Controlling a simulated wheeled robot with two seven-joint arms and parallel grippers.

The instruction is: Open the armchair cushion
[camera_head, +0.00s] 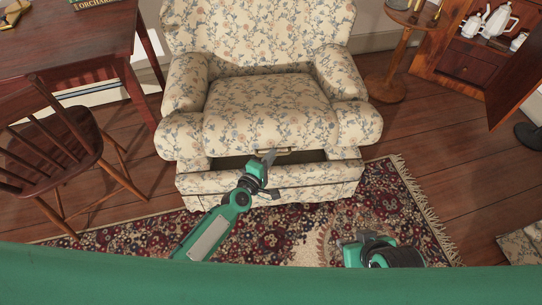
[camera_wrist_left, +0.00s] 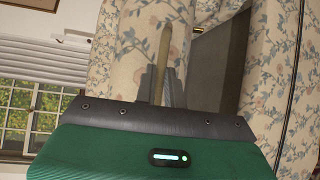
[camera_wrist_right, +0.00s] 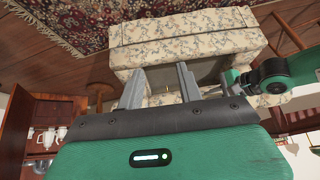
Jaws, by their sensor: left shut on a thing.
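The floral armchair (camera_head: 258,35) stands in the middle of the head view. Its seat cushion (camera_head: 258,108) sits raised at the front, with a dark gap between it and the front panel (camera_head: 200,187) below. A brass-coloured handle (camera_head: 288,152) is on the cushion's front edge. My left gripper (camera_head: 268,160) is at this handle; in the left wrist view its fingers are shut on the handle (camera_wrist_left: 165,50), which stands between them. My right gripper (camera_head: 362,240) is low at the right, away from the chair. In the right wrist view its fingers (camera_wrist_right: 158,85) are apart and empty.
A patterned rug (camera_head: 395,190) lies under and in front of the chair. A wooden chair (camera_head: 50,140) and a desk (camera_head: 70,40) stand at the left. A small round side table (camera_head: 410,20) and an open cabinet (camera_head: 465,65) with white crockery are at the right.

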